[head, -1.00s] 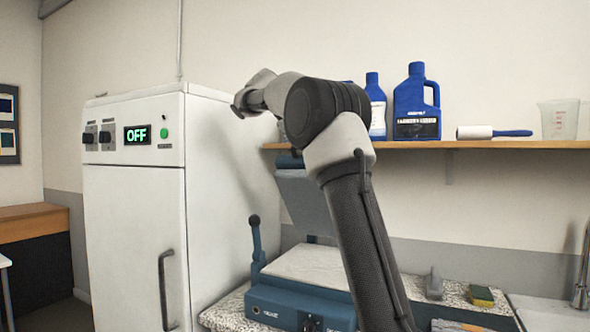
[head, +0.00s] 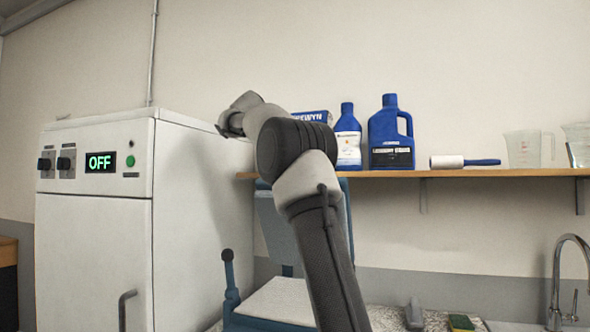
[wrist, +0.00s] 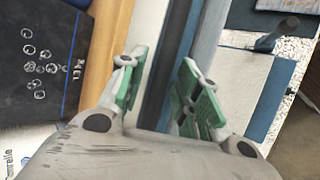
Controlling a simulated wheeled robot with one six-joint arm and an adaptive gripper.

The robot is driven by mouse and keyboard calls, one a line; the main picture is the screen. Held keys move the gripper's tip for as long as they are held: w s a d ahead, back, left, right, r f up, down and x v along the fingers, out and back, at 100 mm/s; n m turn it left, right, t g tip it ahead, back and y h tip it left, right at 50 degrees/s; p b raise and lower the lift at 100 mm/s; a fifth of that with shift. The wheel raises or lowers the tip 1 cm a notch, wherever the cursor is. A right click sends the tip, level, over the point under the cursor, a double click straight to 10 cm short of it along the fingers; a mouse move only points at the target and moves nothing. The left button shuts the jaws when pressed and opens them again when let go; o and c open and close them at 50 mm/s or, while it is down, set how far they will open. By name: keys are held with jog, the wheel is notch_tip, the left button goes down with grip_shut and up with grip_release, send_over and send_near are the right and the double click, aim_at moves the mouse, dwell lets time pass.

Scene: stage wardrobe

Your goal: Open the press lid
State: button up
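The press has a blue base and a pale flat bed (head: 280,301), beside the white cabinet. Its blue-grey lid (head: 277,222) stands raised, steeply upright behind the bed, partly hidden by my arm. A blue lever with a dark knob (head: 229,275) stands at the press's left. In the wrist view my gripper (wrist: 160,80) is open, its green-padded fingers apart. A blue strip, apparently the lid's edge, shows beyond and between them; I cannot tell whether they touch it.
A wooden shelf (head: 470,174) runs above and behind the press, with blue bottles (head: 391,135), a lint roller (head: 463,161) and clear jugs (head: 523,149). The white cabinet (head: 95,250) reading OFF blocks the left. A sink tap (head: 562,275) is at right.

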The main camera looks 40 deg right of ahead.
jog(key=v, duration=0.7)
jog(key=shift+a+r, duration=0.2)
dwell(0.6)
